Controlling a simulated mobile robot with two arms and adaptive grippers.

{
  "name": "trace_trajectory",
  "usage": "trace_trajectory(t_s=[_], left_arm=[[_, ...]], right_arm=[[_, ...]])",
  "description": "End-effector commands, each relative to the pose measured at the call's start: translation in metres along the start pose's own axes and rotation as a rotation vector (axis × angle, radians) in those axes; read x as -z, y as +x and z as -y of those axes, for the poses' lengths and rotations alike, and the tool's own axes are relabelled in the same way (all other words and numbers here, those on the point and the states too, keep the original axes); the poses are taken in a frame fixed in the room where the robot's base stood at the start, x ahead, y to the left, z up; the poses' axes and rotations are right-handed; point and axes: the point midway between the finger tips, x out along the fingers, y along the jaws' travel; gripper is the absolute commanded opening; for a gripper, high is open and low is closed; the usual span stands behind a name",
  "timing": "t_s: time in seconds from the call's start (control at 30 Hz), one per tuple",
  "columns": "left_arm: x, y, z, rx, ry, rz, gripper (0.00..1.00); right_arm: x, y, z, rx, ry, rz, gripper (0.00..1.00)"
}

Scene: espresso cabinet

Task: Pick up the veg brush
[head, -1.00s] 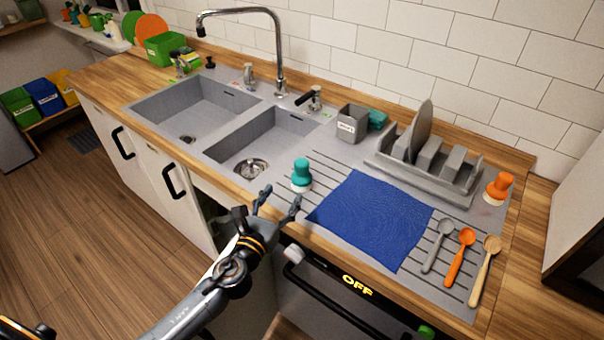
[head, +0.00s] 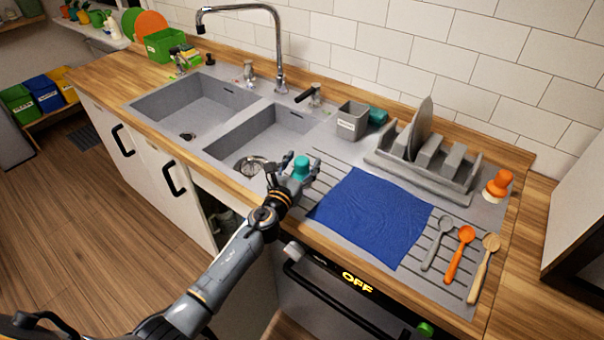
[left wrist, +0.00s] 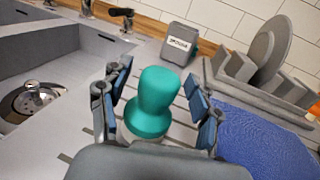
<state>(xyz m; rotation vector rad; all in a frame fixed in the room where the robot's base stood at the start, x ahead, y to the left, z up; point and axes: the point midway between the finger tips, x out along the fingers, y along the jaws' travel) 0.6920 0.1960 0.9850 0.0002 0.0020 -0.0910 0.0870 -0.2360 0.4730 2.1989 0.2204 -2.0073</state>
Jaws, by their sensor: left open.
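A teal knob-handled brush (head: 301,167) stands upright on the drainboard, beside the right-hand sink basin. My left gripper (head: 292,177) is open around it, with fingers to either side. In the left wrist view the teal handle (left wrist: 154,100) stands between the two blue-padded fingers (left wrist: 158,104), with gaps visible on both sides. The brush's base is mostly hidden behind the gripper. A similar orange brush (head: 498,185) stands at the far right of the drainboard. My right gripper is not in view.
A blue cloth (head: 372,217) lies just right of the gripper. A grey caddy (head: 352,122) and a dish rack (head: 425,165) stand behind. Three spoons (head: 461,255) lie at the right. The right sink basin (head: 265,135) opens to the left.

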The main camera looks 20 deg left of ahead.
Motion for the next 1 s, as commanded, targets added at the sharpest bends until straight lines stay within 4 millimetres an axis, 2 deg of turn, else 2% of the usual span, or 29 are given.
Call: trace_trajectory(t_s=[0.2,0.5,0.8,1.0], left_arm=[[0.0,0.001,0.0,0.0,0.001,0.0,0.63],[0.0,0.0,0.0,0.0,0.0,0.0,0.02],[-0.003,0.0,0.0,0.0,0.001,0.0,0.0],[-0.023,0.0,-0.001,0.001,0.005,0.002,0.0]], right_arm=[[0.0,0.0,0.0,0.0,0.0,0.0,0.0],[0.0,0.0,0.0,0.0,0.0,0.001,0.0],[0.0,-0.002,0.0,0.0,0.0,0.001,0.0],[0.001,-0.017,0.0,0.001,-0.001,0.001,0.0]])
